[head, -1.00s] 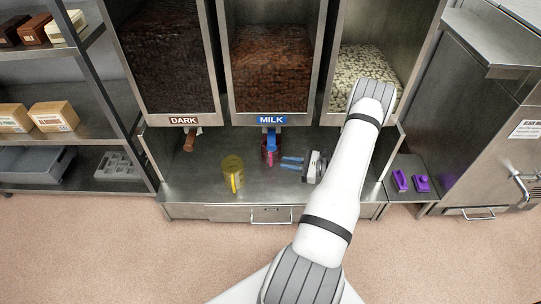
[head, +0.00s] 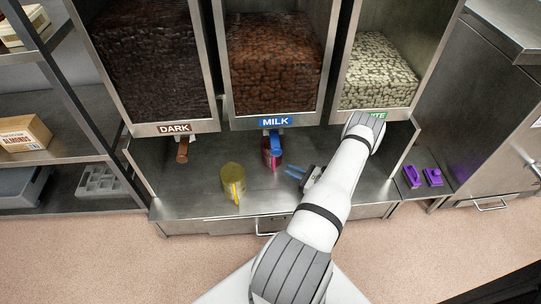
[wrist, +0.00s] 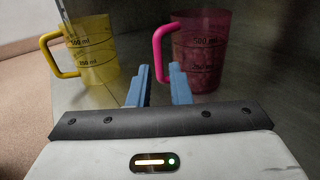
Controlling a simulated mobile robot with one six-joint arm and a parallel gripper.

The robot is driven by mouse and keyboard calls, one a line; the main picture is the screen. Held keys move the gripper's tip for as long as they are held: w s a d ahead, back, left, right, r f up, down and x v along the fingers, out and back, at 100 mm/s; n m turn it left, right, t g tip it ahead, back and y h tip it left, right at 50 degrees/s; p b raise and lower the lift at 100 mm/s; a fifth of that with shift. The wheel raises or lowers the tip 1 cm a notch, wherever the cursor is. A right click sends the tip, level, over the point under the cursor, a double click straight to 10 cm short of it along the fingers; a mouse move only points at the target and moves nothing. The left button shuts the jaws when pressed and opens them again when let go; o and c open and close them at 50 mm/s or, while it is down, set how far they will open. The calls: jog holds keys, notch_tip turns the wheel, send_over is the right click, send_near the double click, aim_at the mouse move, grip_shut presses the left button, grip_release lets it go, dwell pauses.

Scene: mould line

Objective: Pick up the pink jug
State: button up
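The pink jug (head: 275,158) stands upright on the steel counter under the MILK dispenser's blue spout. In the wrist view the pink jug (wrist: 203,58) is ahead and to the right, with its handle to the left and brown pieces inside. My gripper (head: 292,174) is at the right of the jug, low over the counter.
A yellow jug (head: 231,181) stands on the counter to the left, also in the wrist view (wrist: 92,50). The blue MILK spout (head: 273,143) is above the pink jug. A brown spout (head: 182,152) hangs under DARK. Purple items (head: 422,177) lie on the right shelf.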

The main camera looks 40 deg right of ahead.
aim_at(274, 170)
jog(key=f, duration=0.2)
jog(key=w+f+b, duration=0.1)
jog(key=shift+a+f, duration=0.25)
jog(key=shift+a, duration=0.05)
jog(key=b+x, duration=0.1)
jog(key=x, duration=0.6)
jog(key=shift+r+b, duration=0.1)
jog(key=shift+b, duration=0.2)
jog(key=shift+s, duration=0.1)
grip_shut()
